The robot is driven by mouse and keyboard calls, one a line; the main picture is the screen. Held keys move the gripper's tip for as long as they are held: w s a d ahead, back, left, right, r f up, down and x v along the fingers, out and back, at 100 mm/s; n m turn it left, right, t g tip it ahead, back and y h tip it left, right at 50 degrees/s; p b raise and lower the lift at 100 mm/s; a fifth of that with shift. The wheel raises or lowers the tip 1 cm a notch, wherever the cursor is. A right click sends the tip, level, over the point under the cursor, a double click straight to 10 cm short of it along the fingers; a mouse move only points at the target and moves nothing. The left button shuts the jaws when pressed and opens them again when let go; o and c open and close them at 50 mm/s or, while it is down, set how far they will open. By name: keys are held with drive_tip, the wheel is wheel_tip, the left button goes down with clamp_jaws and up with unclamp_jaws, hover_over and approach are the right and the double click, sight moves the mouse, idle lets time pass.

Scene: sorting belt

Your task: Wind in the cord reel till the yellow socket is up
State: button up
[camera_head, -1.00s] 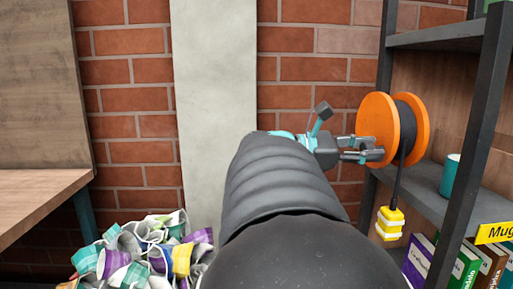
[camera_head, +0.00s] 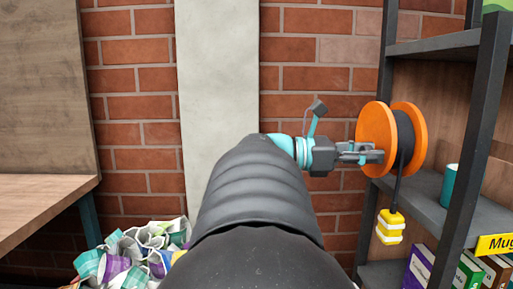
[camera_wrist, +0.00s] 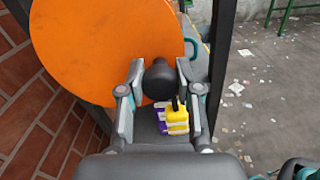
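The cord reel (camera_head: 376,135) has two orange discs with dark cord wound between them, and stands at the shelf's left side. The dark cord hangs from it to the yellow socket (camera_head: 390,227), a yellow and white block hanging clear below the reel. In the wrist view the socket (camera_wrist: 177,119) shows beyond the fingers. The reel's black crank knob (camera_wrist: 160,82) stands out from the orange disc's face. My gripper (camera_head: 372,153) is at that face. In the wrist view its fingers (camera_wrist: 159,72) lie on either side of the knob, closed in on it. The head view mostly hides the knob.
The dark shelf unit (camera_head: 462,215) holds a teal mug (camera_head: 448,186) and several books (camera_head: 470,270) close to the reel. A brick wall (camera_head: 290,50) is behind my arm. A heap of crumpled cups (camera_head: 130,255) lies at lower left beside a wooden table (camera_head: 40,205).

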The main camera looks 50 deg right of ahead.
drive_tip(key=o, duration=0.5)
drive_tip(key=shift+r, duration=0.1)
drive_tip(key=shift+c, duration=0.2)
drive_tip(key=v, duration=1.2)
